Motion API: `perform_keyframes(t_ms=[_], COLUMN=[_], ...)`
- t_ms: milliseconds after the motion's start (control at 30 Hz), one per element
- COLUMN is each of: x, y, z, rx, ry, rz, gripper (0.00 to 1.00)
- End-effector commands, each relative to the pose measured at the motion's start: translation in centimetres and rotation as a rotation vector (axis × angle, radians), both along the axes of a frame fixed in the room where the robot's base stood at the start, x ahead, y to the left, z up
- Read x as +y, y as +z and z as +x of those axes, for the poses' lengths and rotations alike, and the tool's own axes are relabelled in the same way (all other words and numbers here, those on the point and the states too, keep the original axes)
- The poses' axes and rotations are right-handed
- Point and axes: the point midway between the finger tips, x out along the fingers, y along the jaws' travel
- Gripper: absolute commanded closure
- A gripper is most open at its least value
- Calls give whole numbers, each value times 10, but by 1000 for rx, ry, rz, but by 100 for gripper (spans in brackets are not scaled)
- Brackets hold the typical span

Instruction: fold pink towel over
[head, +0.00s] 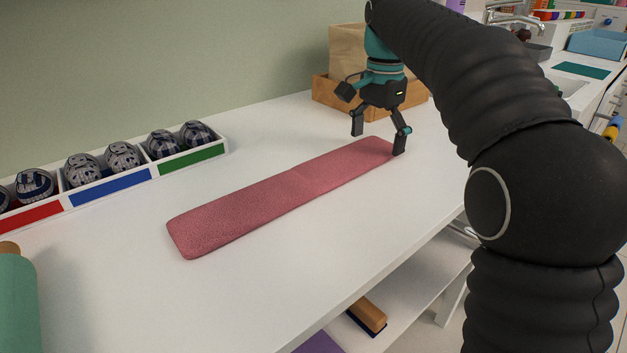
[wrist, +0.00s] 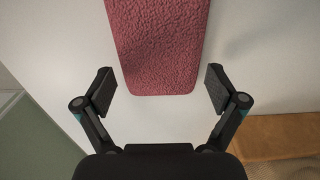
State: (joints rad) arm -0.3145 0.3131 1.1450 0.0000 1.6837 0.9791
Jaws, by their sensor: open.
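The pink towel (head: 285,193) lies flat on the white counter as a long narrow strip, running from the front left to the back right. My gripper (head: 379,140) is open and points down at the towel's far right end.
A divided tray (head: 115,185) with red, blue and green labels holds several rolled checked items at the left. A wooden crate (head: 322,94) with a brown bag stands behind my gripper. A green roll (head: 18,305) stands at the front left. The counter in front of the towel is clear.

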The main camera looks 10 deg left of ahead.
Motion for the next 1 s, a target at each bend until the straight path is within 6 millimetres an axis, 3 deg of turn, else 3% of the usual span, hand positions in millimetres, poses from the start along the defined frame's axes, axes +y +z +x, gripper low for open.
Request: perform_keyframes(t_ms=[1000], x=[0], y=[-12], z=[0], rx=[-1], ry=[0], rz=[1], gripper=[5])
